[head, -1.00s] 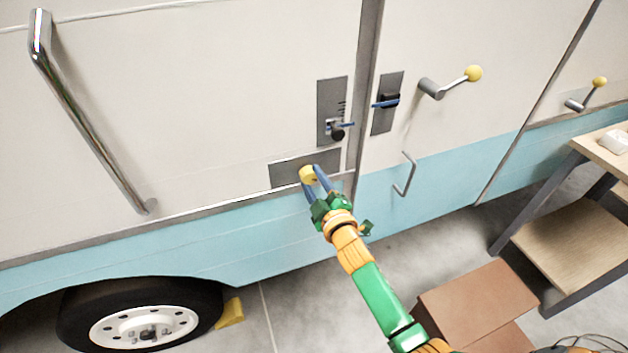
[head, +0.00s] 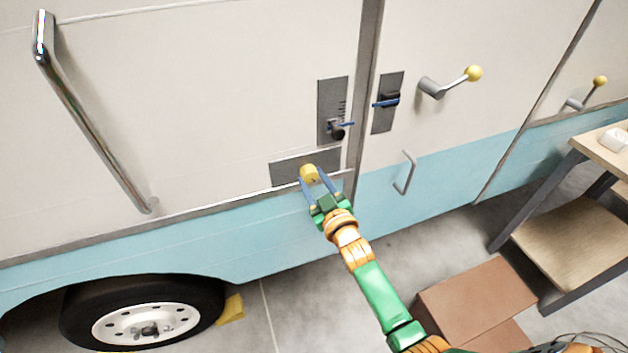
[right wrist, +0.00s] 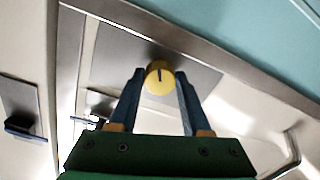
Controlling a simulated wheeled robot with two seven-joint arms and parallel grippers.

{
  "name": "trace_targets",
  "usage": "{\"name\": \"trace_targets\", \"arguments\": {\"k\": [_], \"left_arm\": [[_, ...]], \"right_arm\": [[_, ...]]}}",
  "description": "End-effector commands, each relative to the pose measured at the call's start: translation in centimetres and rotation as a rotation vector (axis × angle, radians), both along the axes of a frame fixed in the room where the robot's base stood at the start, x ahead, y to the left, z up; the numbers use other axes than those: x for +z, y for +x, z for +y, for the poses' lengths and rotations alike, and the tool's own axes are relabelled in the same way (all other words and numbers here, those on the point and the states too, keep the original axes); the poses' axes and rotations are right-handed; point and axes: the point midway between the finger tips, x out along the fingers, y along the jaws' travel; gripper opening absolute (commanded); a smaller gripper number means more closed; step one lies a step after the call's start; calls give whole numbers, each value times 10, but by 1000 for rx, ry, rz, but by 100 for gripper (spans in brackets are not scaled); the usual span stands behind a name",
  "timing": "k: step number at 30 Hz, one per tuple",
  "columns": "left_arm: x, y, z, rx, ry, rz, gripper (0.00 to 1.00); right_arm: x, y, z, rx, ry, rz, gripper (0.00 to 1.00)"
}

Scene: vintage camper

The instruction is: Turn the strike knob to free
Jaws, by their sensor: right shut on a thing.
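The yellow round knob (head: 307,172) sits on a grey rectangular plate (head: 287,173) low on the camper's cream side. In the right wrist view the knob (right wrist: 153,68) has a dark pointer line on its face. My right gripper (head: 315,178) reaches up from the lower right and is shut on the knob, a blue finger on each side. In the right wrist view both fingers (right wrist: 158,85) flank the knob. Any position labels around the knob cannot be made out. My left gripper is out of view.
Above are a latch plate with a dark knob (head: 336,131), a second latch plate (head: 387,101) and a yellow-ball lever (head: 473,73). A small pull handle (head: 404,172) is to the right. A brown box (head: 478,297) and a wooden table (head: 606,155) stand lower right.

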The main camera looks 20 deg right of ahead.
Motion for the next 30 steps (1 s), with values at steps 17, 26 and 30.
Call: {"name": "trace_targets", "arguments": {"k": [17,26,30], "left_arm": [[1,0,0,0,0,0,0],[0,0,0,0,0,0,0],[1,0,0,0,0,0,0]], "right_arm": [[4,1,0,0,13,-10,72],[2,0,0,0,11,-4,78],[1,-12,-1,0,11,-3,78]]}}
